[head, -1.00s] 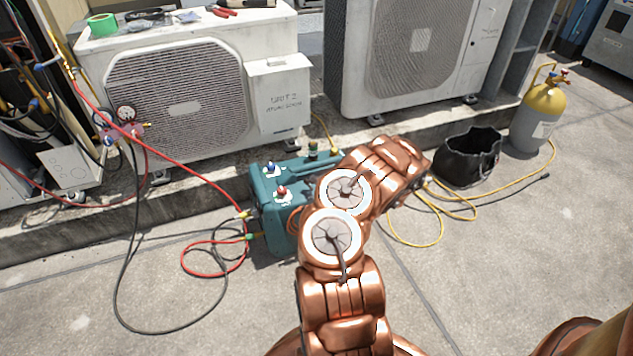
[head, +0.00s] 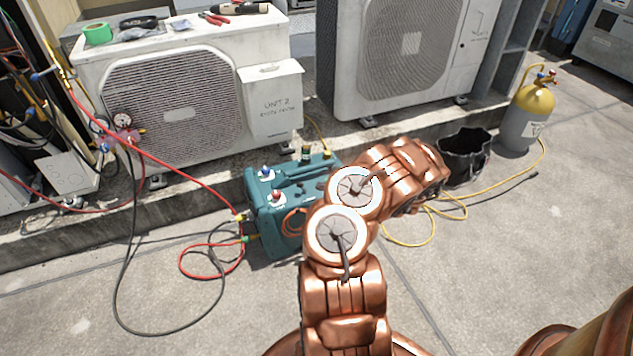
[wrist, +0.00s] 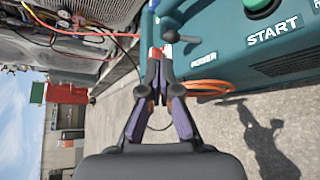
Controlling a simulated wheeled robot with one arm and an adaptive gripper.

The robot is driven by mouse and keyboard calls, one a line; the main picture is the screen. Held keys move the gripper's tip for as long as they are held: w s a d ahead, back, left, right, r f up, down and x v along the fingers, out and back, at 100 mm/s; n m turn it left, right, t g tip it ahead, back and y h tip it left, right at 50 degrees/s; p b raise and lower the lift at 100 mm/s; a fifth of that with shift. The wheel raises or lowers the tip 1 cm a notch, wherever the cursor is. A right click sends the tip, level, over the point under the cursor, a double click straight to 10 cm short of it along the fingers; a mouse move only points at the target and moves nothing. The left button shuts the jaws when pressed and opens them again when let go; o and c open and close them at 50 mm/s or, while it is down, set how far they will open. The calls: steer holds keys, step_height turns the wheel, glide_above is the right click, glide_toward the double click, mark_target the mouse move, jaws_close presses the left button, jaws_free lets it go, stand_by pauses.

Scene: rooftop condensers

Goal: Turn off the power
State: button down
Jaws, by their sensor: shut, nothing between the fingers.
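The teal machine (head: 272,222) stands on the ground in front of the condensers; my arm covers its right part in the head view. In the wrist view its teal face (wrist: 225,35) fills the upper right. A dark knob or lever (wrist: 172,36) sits beside the word POWER, with a green START button (wrist: 262,8) further right. My gripper (wrist: 157,56) is shut and empty, its fingertips just below and left of the dark lever. I cannot tell whether they touch it. The gripper is hidden behind my arm in the head view.
Red and black hoses (head: 205,262) loop on the ground left of the machine. An orange cord (wrist: 205,88) hangs by its face. The foreground concrete is mostly clear.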

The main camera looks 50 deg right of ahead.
steer(key=p+v, duration=0.1)
steer(key=v, duration=0.5)
steer(key=shift+s+r, duration=0.25)
steer(key=shift+s, duration=0.1)
